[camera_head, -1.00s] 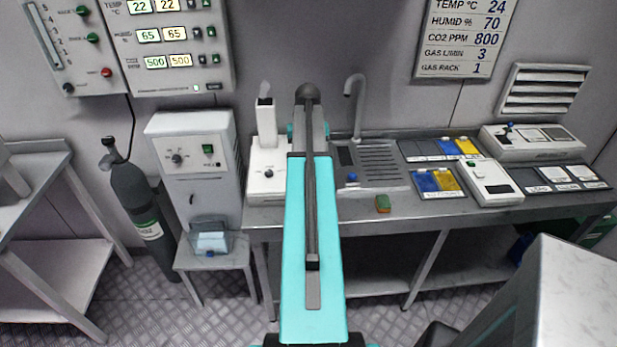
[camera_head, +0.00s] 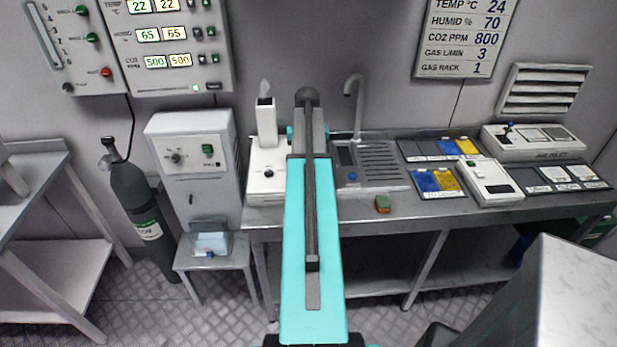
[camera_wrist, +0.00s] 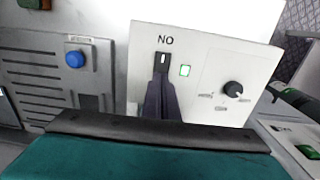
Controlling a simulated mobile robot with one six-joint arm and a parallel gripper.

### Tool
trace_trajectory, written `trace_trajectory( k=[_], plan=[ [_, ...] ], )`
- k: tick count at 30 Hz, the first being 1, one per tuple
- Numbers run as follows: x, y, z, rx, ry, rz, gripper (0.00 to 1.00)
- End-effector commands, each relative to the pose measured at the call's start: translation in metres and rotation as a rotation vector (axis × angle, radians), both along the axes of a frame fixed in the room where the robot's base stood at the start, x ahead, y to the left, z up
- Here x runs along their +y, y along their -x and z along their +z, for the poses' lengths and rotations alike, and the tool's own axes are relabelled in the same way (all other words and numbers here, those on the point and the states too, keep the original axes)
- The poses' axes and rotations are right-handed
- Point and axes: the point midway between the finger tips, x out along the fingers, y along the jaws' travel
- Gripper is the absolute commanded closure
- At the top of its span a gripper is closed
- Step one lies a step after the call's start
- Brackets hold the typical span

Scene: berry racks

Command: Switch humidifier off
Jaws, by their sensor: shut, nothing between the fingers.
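The humidifier (camera_head: 266,158) is a white box with a square chimney (camera_head: 266,122) and a pale wisp of mist above it. It stands at the bench's left end, partly behind my arm. The wrist view shows its white panel (camera_wrist: 205,55) upside down, with the lettering reading "NO". Contact cannot be told. In the head view the gripper is hidden by my arm.
The sink unit (camera_head: 375,178) with a blue button stands close beside the humidifier; the button also shows in the wrist view (camera_wrist: 75,59). A white cabinet (camera_head: 195,165) stands to the left.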

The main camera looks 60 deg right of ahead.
Motion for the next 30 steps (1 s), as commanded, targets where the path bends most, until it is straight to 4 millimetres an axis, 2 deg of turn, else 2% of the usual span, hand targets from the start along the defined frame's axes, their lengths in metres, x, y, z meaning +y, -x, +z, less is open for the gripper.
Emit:
trace_trajectory(
  k=[16,30],
  plan=[
    [0.0,0.0,-0.004,0.001,-0.002,0.0,1.0],
    [-0.001,0.001,0.019,0.001,-0.001,-0.001,1.0]
  ],
)
